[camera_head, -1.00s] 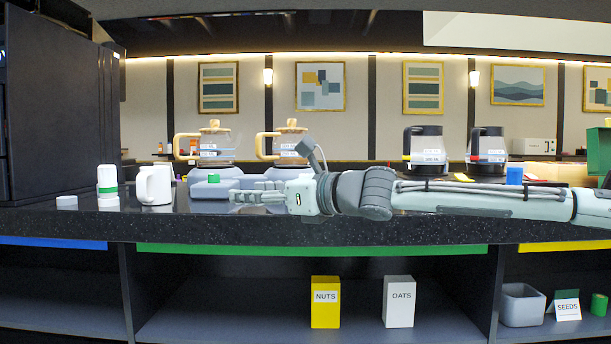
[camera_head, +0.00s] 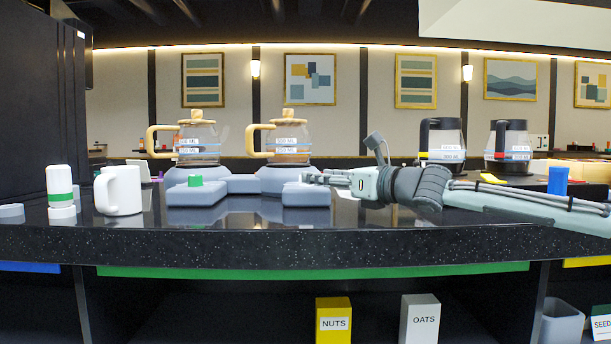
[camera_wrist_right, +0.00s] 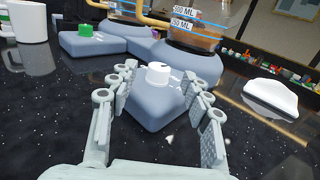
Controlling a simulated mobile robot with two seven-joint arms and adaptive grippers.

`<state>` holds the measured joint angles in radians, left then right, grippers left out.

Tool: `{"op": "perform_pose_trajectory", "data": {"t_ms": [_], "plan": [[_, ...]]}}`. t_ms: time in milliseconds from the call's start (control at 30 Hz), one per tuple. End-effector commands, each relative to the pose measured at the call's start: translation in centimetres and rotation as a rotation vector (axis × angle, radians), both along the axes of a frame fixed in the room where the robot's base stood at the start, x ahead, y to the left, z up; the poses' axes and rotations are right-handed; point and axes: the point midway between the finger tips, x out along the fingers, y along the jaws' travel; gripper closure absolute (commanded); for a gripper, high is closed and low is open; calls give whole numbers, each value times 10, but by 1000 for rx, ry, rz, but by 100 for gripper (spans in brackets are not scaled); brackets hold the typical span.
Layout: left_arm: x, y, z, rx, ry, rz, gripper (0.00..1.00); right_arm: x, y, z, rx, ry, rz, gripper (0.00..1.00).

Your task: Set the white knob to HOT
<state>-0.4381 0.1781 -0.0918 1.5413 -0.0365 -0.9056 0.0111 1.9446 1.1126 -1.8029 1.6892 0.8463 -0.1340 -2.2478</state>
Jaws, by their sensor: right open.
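The white knob (camera_wrist_right: 158,73) sits on the front block of the right blue-grey coffee warmer (camera_wrist_right: 150,105) in the wrist view, with a small faint mark on its top. No HOT label can be read. My right gripper (camera_wrist_right: 158,79) is open, its two fingers on either side of the knob and slightly nearer the camera; contact cannot be told. In the head view my right gripper (camera_head: 312,178) reaches in from the right over that warmer's front block (camera_head: 306,196), and the knob cannot be made out behind the fingers. My left gripper is not in view.
The left warmer has a green knob (camera_head: 195,181). Glass pots (camera_head: 197,145) (camera_head: 290,143) stand on both warmers. A white mug (camera_head: 120,190) and a green-banded white container (camera_head: 61,190) are at left. Dark-handled pots (camera_head: 441,145) stand behind my arm. The counter front (camera_head: 250,215) is clear.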

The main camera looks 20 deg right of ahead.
Motion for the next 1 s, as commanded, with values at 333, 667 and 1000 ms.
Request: {"op": "perform_pose_trajectory", "data": {"t_ms": [333, 667, 1000], "plan": [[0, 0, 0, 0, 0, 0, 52, 42, 21, -1, 0, 1, 1, 51], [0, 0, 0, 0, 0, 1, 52, 45, 23, 0, 0, 1, 0, 51], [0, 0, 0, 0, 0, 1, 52, 45, 22, 0, 0, 1, 0, 93]]}}
